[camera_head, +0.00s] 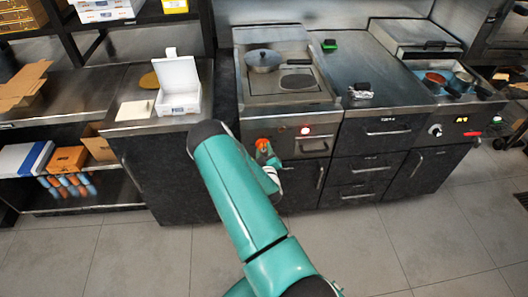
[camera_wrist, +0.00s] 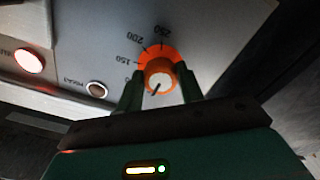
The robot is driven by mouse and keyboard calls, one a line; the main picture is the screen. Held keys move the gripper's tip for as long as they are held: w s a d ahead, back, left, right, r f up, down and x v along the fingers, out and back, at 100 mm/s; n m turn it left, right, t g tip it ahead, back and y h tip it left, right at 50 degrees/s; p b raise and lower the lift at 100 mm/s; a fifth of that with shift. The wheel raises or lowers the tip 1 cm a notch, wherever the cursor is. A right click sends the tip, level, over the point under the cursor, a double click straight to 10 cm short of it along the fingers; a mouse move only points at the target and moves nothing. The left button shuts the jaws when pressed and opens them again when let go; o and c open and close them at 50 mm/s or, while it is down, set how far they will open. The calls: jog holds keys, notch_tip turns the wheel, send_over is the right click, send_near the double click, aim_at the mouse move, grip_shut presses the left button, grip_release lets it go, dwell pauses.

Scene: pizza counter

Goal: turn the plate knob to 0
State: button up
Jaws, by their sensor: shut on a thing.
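The plate knob (camera_wrist: 160,76) is orange with a pale face and a dark pointer line, set on the grey front panel with printed numbers 150, 200 and 250 around it. A 0 shows near its left side, partly hidden by a finger. The pointer slants down-left in the wrist view. My gripper (camera_wrist: 160,90) is shut on the knob, one dark green finger at each side. In the head view the knob (camera_head: 262,143) shows as a small orange spot on the stove front, and my gripper (camera_head: 265,150) is at it, mostly hidden by my arm.
A lit red lamp (camera_wrist: 29,60) and a small round button (camera_wrist: 96,88) are left of the knob. A pot (camera_head: 263,61) stands on the stove top. An open white box (camera_head: 178,88) is on the left counter. Floor in front is clear.

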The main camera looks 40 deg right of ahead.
jog(key=shift+s+n, duration=0.1)
jog(key=shift+n, duration=0.5)
jog(key=o, duration=1)
jog(key=v, duration=1.3)
jog(key=shift+s+a, duration=0.25)
jog(key=shift+a, duration=0.05)
